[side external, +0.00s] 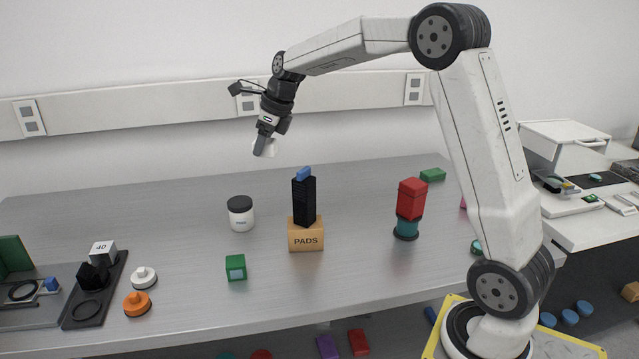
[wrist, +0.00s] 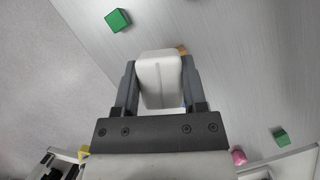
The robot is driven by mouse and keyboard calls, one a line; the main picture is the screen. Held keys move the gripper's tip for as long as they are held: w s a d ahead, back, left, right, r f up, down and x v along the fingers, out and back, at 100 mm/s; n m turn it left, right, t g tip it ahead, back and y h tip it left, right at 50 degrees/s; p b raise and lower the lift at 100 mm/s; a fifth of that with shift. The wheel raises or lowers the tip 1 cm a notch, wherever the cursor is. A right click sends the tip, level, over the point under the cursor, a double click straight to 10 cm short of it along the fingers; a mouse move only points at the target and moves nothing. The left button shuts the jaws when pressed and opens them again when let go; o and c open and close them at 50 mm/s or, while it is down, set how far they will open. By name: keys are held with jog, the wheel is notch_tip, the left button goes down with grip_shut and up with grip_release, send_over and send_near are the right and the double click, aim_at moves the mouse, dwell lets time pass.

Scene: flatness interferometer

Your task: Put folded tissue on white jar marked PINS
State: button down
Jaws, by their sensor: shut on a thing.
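The white folded tissue (wrist: 160,82) is held between the two dark fingers of my gripper (wrist: 160,85). In the side view my gripper (side external: 264,146) is raised well above the table, with a little of the white tissue (side external: 271,148) showing beside the fingers. The white jar with a black lid (side external: 240,216) stands upright on the table, below and to the left of my gripper. Its label is small and hard to read. The lid looks bare. The jar does not show clearly in the wrist view.
Right of the jar, a black block with a blue piece on top stands on a box marked PADS (side external: 306,240). A green cube (side external: 235,267) is in front of the jar.

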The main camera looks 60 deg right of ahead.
notch_tip(320, 180, down, 5)
jog(key=shift+s+d+r, duration=0.1)
send_near(234, 201)
jog(key=shift+w+a+f, duration=0.65)
jog(key=shift+w+f, duration=0.05)
jog(key=shift+w+d+f, duration=0.1)
jog(key=shift+w+f, duration=0.3)
jog(key=shift+f, duration=0.05)
dwell(0.4)
jog(key=shift+w+f, duration=0.15)
jog(key=shift+f, duration=1.6)
jog(key=shift+f, duration=0.15)
